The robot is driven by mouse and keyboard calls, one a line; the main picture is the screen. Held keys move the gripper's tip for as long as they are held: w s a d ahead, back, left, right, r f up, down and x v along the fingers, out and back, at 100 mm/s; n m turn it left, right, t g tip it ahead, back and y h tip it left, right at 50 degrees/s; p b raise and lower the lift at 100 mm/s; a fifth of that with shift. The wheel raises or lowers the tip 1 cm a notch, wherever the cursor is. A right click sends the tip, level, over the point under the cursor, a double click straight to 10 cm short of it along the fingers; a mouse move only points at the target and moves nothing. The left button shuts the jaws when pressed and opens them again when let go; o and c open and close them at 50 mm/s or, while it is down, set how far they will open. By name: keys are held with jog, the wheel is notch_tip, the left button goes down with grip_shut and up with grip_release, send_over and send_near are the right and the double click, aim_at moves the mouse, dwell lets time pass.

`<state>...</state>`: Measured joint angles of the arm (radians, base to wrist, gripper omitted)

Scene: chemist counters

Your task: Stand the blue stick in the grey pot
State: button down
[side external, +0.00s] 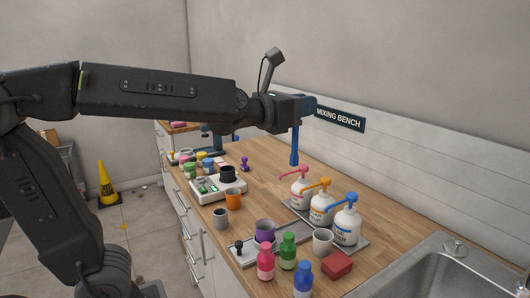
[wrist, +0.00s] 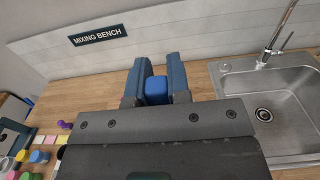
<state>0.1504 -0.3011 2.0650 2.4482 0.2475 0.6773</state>
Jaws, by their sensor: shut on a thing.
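My gripper (side external: 306,104) is shut on the blue stick (side external: 295,147), which hangs upright and well above the bench in the side view. In the wrist view the blue stick (wrist: 156,89) shows end-on between the two dark blue fingers of my gripper (wrist: 157,72). The small grey pot (side external: 221,218) stands upright on the near edge of the bench, left of and lower than the stick. Its inside is only partly visible. I cannot make it out in the wrist view.
An orange cup (side external: 233,200) stands beside the grey pot. A scale with a black cup (side external: 227,173) is behind it. Pump bottles (side external: 321,207) stand right of the stick on a tray. A purple cup (side external: 265,231), small bottles and a sink (side external: 447,270) are nearer.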

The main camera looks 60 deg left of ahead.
jog(key=s+a+f+n+g+y, duration=0.2)
jog(key=a+f+n+g+y, duration=0.35)
jog(key=a+y, duration=0.3)
jog(key=s+a+f+n+g+y, duration=0.2)
jog(key=a+f+n+g+y, duration=0.2)
jog(key=a+n+y, duration=0.45)
jog(key=s+a+f+n+g+y, duration=0.1)
jog(key=s+a+f+n+g, duration=0.3)
jog(key=s+a+g, duration=0.35)
notch_tip(320, 180, down, 11)
jog(key=d+g, duration=0.1)
jog(key=shift+d, duration=0.2)
jog(key=c, duration=1)
grip_release()
jog(key=shift+d, duration=0.1)
